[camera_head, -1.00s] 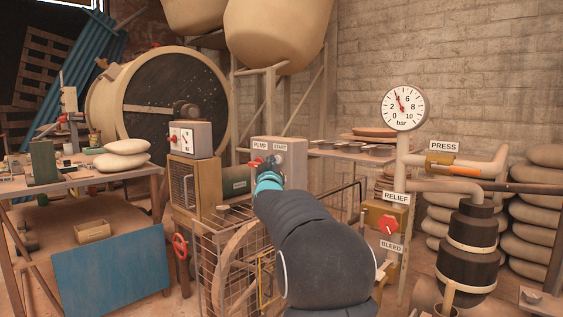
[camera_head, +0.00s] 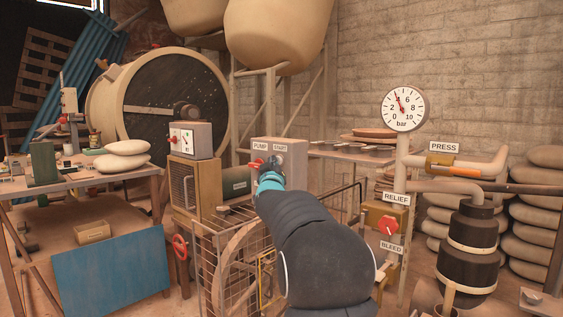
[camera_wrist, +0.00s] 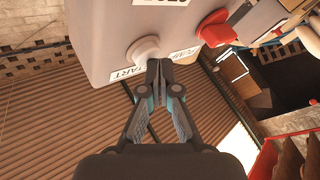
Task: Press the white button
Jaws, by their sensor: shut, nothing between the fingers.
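The white button (camera_wrist: 143,50) is a round pale knob on the face of a grey control box (camera_wrist: 110,38), beside the START label (camera_wrist: 130,74). In the head view the grey control box (camera_head: 292,153) stands in the middle, with PUMP and START labels. My gripper (camera_wrist: 158,64) is shut and empty, its fingertips at the lower right edge of the button in the wrist view. I cannot tell whether they touch it. In the head view my gripper (camera_head: 268,168) is in front of the box, and my arm hides part of the box.
A red knob (camera_wrist: 212,28) sits on the same box by the PUMP label (camera_wrist: 185,53), close to the right of my fingertips in the wrist view. A wire cage (camera_head: 215,270) stands below the box. A pressure gauge (camera_head: 404,108) and pipes stand to the right.

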